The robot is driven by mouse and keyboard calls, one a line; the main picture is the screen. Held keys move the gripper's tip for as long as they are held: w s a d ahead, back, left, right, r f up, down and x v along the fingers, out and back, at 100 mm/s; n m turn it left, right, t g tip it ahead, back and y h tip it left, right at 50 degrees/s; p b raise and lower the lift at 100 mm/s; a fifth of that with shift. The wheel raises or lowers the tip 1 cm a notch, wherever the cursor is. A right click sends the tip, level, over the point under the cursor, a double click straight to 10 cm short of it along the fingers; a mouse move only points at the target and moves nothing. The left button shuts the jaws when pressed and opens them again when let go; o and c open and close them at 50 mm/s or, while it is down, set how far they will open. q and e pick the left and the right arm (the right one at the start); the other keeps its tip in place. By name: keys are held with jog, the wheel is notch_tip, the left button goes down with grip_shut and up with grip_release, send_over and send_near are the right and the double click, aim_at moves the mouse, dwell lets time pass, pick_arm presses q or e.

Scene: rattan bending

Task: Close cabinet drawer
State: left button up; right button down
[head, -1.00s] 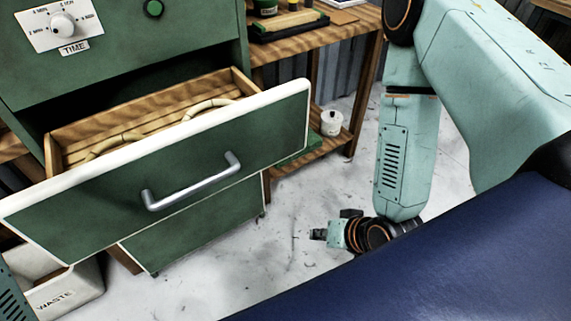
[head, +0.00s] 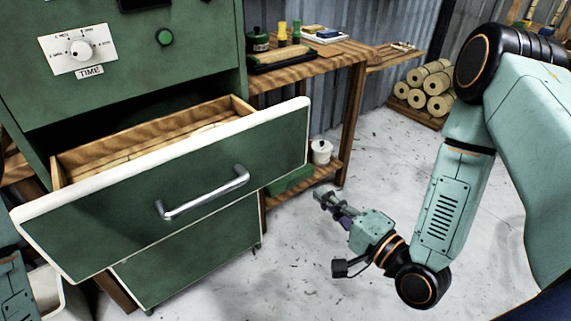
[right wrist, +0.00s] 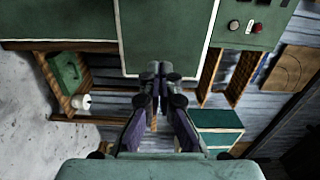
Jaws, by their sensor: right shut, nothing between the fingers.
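The green cabinet drawer (head: 110,220) is pulled out, with a white-edged front and a wooden interior. Its metal handle (head: 205,194) faces me. The cabinet body (head: 125,85) with a TIME dial stands behind it. My right gripper (head: 322,197) is shut and empty, to the right of the drawer front and apart from it, over the floor. In the right wrist view its fingers (right wrist: 160,72) are together, with a pale-edged green panel (right wrist: 165,35) beyond them; I cannot tell which face this is. My left gripper is out of view.
A wooden workbench (head: 318,55) with tools stands right of the cabinet. Its lower shelf holds a white pot (head: 321,151) and a green box (head: 290,181). Rolls (head: 430,86) are stacked at the back. The floor (head: 290,270) before the drawer is clear.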

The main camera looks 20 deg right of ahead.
aim_at(276, 155)
jog(key=b+x, duration=0.1)
jog(key=x, duration=0.8)
jog(key=b+x, duration=0.1)
jog(key=x, duration=0.3)
jog(key=shift+w+d+f+b, duration=0.2)
jog(key=shift+w+d+b, duration=0.05)
jog(key=shift+w+b, duration=0.1)
jog(key=shift+w+a, duration=0.1)
jog(key=shift+w, duration=0.25)
